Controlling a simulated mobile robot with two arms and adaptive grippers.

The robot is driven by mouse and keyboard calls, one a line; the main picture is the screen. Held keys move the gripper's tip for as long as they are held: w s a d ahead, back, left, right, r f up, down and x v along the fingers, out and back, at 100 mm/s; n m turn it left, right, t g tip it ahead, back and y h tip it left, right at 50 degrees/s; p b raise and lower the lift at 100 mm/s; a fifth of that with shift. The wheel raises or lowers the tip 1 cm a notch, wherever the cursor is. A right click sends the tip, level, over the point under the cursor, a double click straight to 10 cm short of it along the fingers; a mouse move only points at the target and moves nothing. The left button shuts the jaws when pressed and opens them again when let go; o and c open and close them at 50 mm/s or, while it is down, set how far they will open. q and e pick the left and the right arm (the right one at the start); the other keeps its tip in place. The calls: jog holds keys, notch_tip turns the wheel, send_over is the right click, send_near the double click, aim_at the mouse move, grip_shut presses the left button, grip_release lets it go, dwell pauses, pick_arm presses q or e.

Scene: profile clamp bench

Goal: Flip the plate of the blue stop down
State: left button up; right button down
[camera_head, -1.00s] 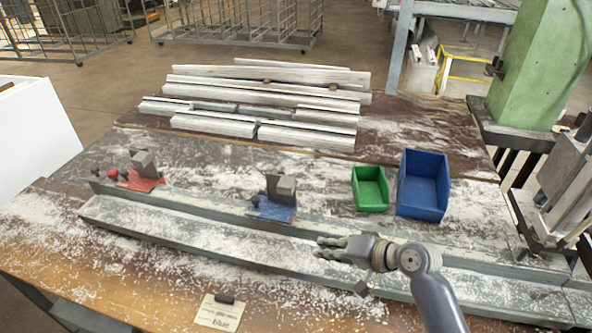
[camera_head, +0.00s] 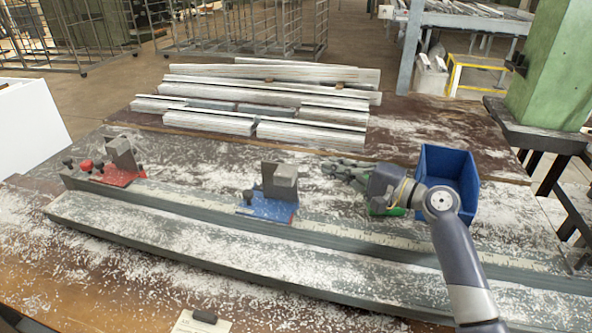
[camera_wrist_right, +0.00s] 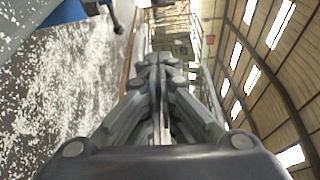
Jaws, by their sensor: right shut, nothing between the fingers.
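The blue stop (camera_head: 268,207) sits on the long rail at mid-bench. Its grey plate (camera_head: 283,183) stands raised above the blue base, and a small dark knob is at its left. Part of the blue stop (camera_wrist_right: 62,14) seems to show in the top left corner of the right wrist view, cut off by the edge. My right gripper (camera_head: 326,168) is shut and empty, to the right of the raised plate and apart from it, with its fingers pointing left. Its closed fingers also show in the right wrist view (camera_wrist_right: 158,62). My left gripper is out of view.
A red stop (camera_head: 120,176) with a raised grey plate is farther left on the rail (camera_head: 350,237). A blue bin (camera_head: 462,164) stands right of my wrist, and a green bin (camera_head: 396,211) is mostly hidden behind it. Pale profiles (camera_head: 270,92) lie at the back. A card (camera_head: 197,323) lies in front.

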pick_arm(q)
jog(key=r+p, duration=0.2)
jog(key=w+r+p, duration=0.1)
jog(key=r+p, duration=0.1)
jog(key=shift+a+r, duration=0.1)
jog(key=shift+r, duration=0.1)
pick_arm(e)
jog(key=w+a, duration=0.2)
jog(key=a, duration=0.7)
jog(key=shift+w, duration=0.25)
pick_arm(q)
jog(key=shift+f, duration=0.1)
pick_arm(e)
jog(key=shift+a+r, duration=0.1)
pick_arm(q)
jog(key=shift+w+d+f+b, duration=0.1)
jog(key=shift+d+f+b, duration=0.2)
pick_arm(e)
jog(key=shift+s+r+n, duration=0.1)
jog(key=shift+s+n, duration=0.15)
jog(key=shift+n, duration=0.15)
